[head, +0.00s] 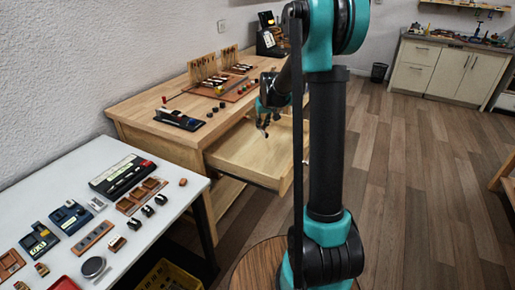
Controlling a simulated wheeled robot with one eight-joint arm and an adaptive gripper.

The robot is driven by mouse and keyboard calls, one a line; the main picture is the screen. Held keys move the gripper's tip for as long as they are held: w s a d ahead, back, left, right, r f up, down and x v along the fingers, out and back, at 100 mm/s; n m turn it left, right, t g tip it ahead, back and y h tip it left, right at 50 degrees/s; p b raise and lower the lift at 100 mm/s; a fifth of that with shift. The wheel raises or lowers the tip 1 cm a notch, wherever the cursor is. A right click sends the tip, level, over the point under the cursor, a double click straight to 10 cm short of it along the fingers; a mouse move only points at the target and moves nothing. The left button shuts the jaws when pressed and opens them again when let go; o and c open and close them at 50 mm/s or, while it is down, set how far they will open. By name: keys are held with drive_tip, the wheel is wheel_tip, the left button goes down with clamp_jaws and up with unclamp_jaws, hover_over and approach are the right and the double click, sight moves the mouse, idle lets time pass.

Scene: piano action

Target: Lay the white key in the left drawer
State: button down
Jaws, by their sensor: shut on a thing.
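The open wooden drawer (234,158) is pulled out from the front of the wooden workbench (138,106). Its visible floor looks bare, and its right part is hidden behind my arm. My gripper (263,130) hangs over the drawer, fingers pointing down, and appears to be above its floor. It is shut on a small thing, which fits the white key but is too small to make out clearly. No loose white key shows elsewhere.
A white table (135,229) with several tools and small parts stands at the left front. A black device (178,119), racks (204,69) and small parts stand on the workbench. A yellow crate (168,277) is below the table. Wooden floor lies open at the right.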

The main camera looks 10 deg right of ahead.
sight(261, 161)
drive_tip(key=shift+w+f, duration=0.25)
drive_tip(key=shift+f, duration=0.1)
wheel_tip(261, 161, down, 19)
drive_tip(key=shift+s+r, duration=0.1)
idle(0.3)
drive_tip(key=c, duration=1.4)
unclamp_jaws()
drive_tip(key=shift+c, duration=0.2)
